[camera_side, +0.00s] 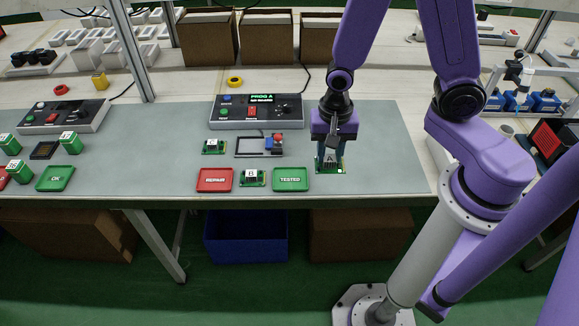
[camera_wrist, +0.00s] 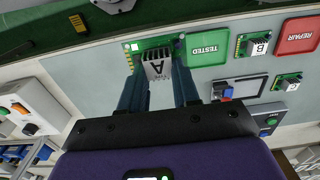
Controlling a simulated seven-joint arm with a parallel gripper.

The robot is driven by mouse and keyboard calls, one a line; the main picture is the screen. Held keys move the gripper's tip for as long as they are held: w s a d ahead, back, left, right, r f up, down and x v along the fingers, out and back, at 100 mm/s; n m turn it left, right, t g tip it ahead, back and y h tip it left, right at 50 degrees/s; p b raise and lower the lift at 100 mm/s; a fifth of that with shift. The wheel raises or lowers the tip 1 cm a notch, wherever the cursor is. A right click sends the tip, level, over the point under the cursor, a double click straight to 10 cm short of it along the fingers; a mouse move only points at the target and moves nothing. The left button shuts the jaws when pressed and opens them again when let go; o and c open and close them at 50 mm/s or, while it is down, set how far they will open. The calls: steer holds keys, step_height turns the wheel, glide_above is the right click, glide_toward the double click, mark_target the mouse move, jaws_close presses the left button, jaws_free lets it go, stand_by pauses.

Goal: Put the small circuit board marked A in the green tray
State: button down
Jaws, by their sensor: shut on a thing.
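The small circuit board marked A (camera_side: 331,166) is between the fingers of my gripper (camera_side: 330,158), at the right end of the grey mat. In the wrist view, the fingers of my gripper (camera_wrist: 160,88) are shut on the lettered block of board A (camera_wrist: 159,67). The side view does not clearly show whether the board touches the mat. The green tray (camera_side: 291,179), marked TESTED, lies just left of board A. The tray also shows in the wrist view (camera_wrist: 208,47), right of the board, and looks empty.
Board B (camera_side: 253,178) lies between the green tray and the red REPAIR tray (camera_side: 215,180). Board C (camera_side: 214,147) and a test fixture (camera_side: 262,147) lie behind the trays. A control box (camera_side: 256,111) reads PROG A. Another green tray (camera_side: 55,178), marked OK, lies far left.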

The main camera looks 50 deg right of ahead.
steer(key=shift+w+a+f, duration=0.2)
steer(key=shift+w+f, duration=0.2)
steer(key=shift+w, duration=0.4)
steer(key=shift+w+a+f, duration=0.2)
steer(key=shift+w+f, duration=0.15)
steer(key=shift+w, duration=0.4)
steer(key=w+f, duration=0.2)
steer(key=w+a+f, duration=0.1)
steer(key=w+f, duration=0.4)
steer(key=shift+a, duration=0.35)
steer(key=shift+w+f, duration=0.1)
steer(key=shift+f, duration=1.4)
steer(key=shift+f, duration=0.1)
steer(key=c, duration=0.8)
jaws_free()
step_height(320, 180, up, 12)
